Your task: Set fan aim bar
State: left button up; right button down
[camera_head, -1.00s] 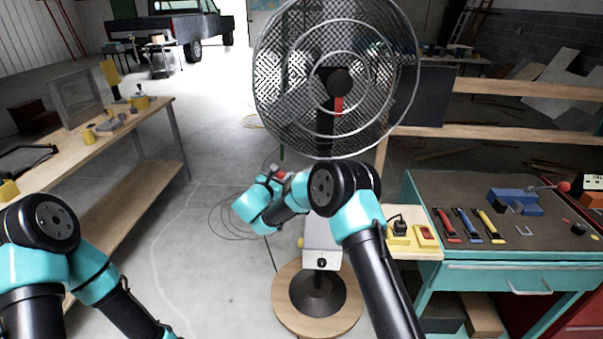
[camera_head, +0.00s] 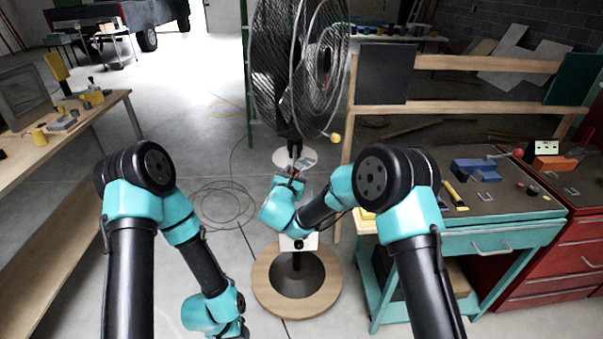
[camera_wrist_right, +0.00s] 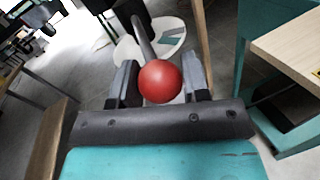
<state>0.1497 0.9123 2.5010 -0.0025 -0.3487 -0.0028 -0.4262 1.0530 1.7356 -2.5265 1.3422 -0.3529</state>
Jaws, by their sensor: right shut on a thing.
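The pedestal fan (camera_head: 300,65) stands on a round wooden base (camera_head: 262,290), its caged head seen nearly edge-on in the head view. In the right wrist view, the aim bar is a grey rod (camera_wrist_right: 143,38) ending in a red ball (camera_wrist_right: 160,82), over a pale disc (camera_wrist_right: 172,30) with a dark green sector. The disc also shows below the fan head (camera_head: 306,156). My right gripper (camera_head: 292,174) is at the bar below the fan head, its fingers shut around the ball end. My left arm hangs low at left; its gripper is out of view.
A teal workbench (camera_head: 500,232) with tools stands at right, beside a red cabinet (camera_head: 575,255). A wooden table (camera_head: 85,135) is at left. A cable coil (camera_head: 222,205) lies on the floor left of the fan. Open floor lies between table and fan.

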jog(key=shift+w+d+n+y, duration=0.15)
jog(key=shift+d+n+y, duration=0.3)
jog(key=shift+d+y, duration=0.25)
jog(key=shift+w+d+n+y, duration=0.1)
jog(key=shift+d+n+y, duration=0.35)
jog(key=shift+d+y, duration=0.25)
jog(key=c, duration=0.6)
grip_release()
jog(key=s, duration=1.7)
jog(key=shift+s+a, duration=0.2)
jog(key=shift+a, duration=0.05)
